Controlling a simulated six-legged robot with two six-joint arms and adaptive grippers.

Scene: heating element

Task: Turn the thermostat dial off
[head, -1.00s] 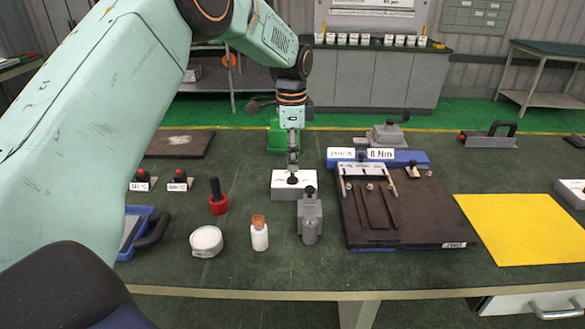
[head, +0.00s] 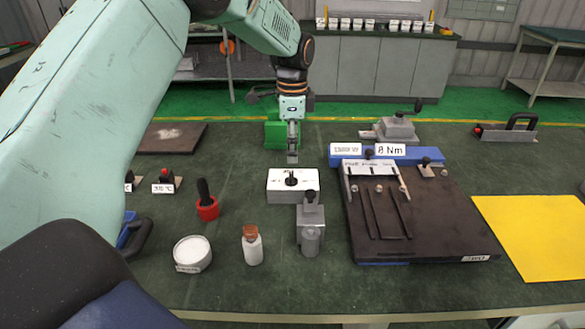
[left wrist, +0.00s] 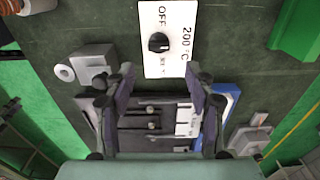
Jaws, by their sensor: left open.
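The thermostat is a white box (head: 281,194) on the green table, with a black dial (head: 291,178) on top. I cannot tell for sure which mark the dial points to. My left gripper (head: 292,158) hangs just above the dial, apart from it. In the left wrist view the left gripper (left wrist: 160,72) is open, with nothing between its fingers. My right gripper is not in view.
A grey metal fixture (head: 311,230) stands close in front of the thermostat. A dark board (head: 430,225) lies to the right, and a green block (head: 276,134) stands behind. A red-based black-handled tool (head: 207,208), white jar (head: 192,255) and corked bottle (head: 252,248) stand to the left.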

